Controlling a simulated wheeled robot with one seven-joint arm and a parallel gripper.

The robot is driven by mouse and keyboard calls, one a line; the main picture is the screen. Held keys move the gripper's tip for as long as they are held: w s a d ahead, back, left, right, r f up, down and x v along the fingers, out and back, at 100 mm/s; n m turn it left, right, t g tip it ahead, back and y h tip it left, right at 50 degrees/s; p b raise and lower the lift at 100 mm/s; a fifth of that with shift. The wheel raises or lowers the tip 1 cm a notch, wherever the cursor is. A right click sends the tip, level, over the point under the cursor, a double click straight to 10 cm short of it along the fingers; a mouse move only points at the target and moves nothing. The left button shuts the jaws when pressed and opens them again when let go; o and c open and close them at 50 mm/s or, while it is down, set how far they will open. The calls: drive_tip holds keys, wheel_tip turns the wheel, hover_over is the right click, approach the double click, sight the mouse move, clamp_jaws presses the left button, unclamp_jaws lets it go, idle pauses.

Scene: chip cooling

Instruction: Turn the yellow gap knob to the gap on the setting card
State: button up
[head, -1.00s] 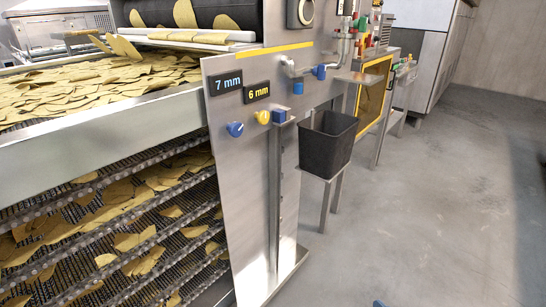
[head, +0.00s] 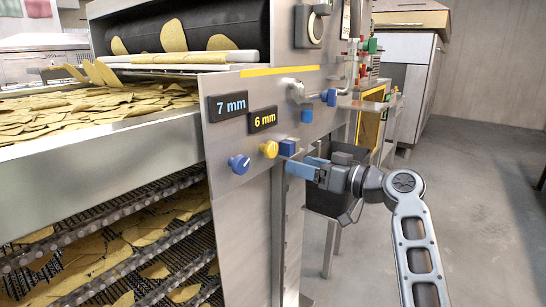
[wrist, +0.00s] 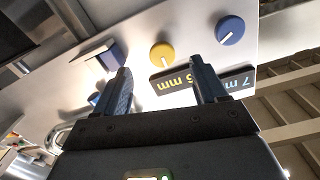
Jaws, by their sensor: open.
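The yellow gap knob (head: 269,149) is on the steel panel, under a display (head: 262,120) reading 6 mm in yellow. It also shows in the wrist view (wrist: 161,55), beyond and between my fingertips, with a pale pointer line. My gripper (head: 300,167) is open and empty, to the right of the yellow knob and apart from it. In the wrist view its two fingers (wrist: 166,80) point at the panel. A blue knob (head: 239,164) sits left of the yellow one, under a display (head: 228,106) reading 7 mm. I cannot make out a setting card.
A blue block (head: 288,147) juts from the panel just right of the yellow knob. Blue fittings (head: 329,97) and a pipe are above it. A dark bin (head: 322,200) stands behind my gripper. Chips lie on the conveyor (head: 95,115) at left. The floor at right is clear.

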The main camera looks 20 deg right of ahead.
sight(274, 152)
drive_tip(key=x, duration=0.5)
drive_tip(key=r+p+x, duration=0.1)
drive_tip(key=x, duration=0.2)
drive_tip(key=shift+w+r, duration=0.1)
drive_tip(key=shift+w, duration=0.1)
drive_tip(key=shift+c, duration=0.2)
drive_tip(key=c, duration=1)
drive_tip(key=m+p, duration=0.1)
drive_tip(key=m, duration=0.5)
drive_tip(key=shift+r, duration=0.15)
drive_tip(key=m+p, duration=0.2)
drive_tip(key=m, duration=0.3)
drive_tip(key=shift+s+a+p, duration=0.1)
drive_tip(key=shift+p, duration=0.2)
drive_tip(key=shift+m, duration=0.4)
